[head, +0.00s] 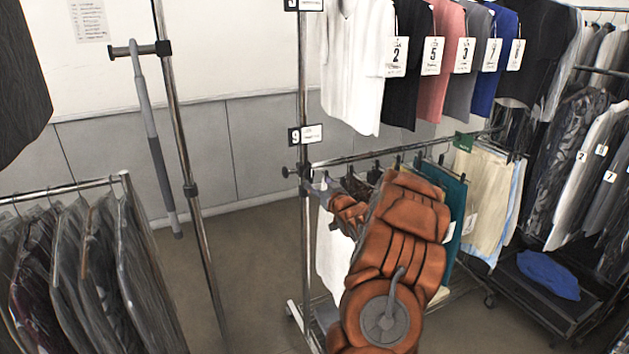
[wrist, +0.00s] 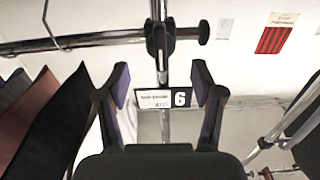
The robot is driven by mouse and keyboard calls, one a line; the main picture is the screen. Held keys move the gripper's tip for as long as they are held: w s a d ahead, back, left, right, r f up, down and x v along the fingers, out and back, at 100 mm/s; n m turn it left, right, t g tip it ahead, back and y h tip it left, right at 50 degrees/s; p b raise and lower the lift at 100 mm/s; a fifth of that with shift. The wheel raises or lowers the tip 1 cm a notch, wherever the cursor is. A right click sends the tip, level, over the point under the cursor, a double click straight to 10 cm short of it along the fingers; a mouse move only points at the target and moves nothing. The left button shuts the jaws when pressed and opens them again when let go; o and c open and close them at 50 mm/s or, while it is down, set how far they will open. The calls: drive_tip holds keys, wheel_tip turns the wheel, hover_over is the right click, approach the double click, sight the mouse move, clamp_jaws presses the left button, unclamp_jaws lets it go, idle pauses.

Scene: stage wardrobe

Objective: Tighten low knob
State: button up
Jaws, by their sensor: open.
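The low knob (head: 287,172) is small and black, on the left of the clamp where the lower rail meets the chrome upright. In the upside-down wrist view the knob (wrist: 203,32) sits right of the black clamp (wrist: 160,38). My gripper (wrist: 162,78) is open and empty, its two fingers spread on either side of the upright and number card in that picture. The knob lies beyond the fingertips, apart from them. In the head view my gripper (head: 324,187) is small, just right of the upright and slightly below the clamp; its fingers are hard to make out.
A number card (head: 305,134) is fixed to the upright above the clamp. Hanging trousers (head: 482,195) fill the lower rail, and numbered shirts (head: 352,65) hang above. Another stand (head: 190,190) and bagged garments (head: 95,265) are at left. Open floor (head: 255,255) lies between.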

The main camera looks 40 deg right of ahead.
drive_tip(key=shift+v, duration=2.45)
drive_tip(key=shift+w+a, duration=0.1)
drive_tip(key=w+a+n+g+y, duration=0.1)
drive_tip(key=a+g, duration=0.1)
drive_tip(key=a, duration=0.5)
drive_tip(key=w+a+g+y, duration=0.1)
drive_tip(key=w+a+g, duration=0.15)
drive_tip(key=a, duration=0.35)
drive_tip(key=s+a+f+n+g+y, duration=0.1)
drive_tip(key=s+a+g, duration=0.15)
drive_tip(key=a, duration=0.35)
drive_tip(key=s+a+g, duration=0.2)
drive_tip(key=s+a, duration=0.2)
drive_tip(key=a, duration=0.2)
drive_tip(key=s+a+g+y, duration=0.1)
drive_tip(key=s+a+g, duration=0.2)
drive_tip(key=s+a, duration=0.4)
drive_tip(key=s+a+n+g+y, duration=0.1)
drive_tip(key=s+a+g, duration=0.2)
drive_tip(key=s+a, duration=0.5)
drive_tip(key=s+a+n+g, duration=0.1)
drive_tip(key=s+a+g, duration=0.2)
drive_tip(key=s+a, duration=0.5)
drive_tip(key=s, duration=1.2)
drive_tip(key=shift+s+r+g+y, duration=0.2)
drive_tip(key=shift+g+y, duration=0.2)
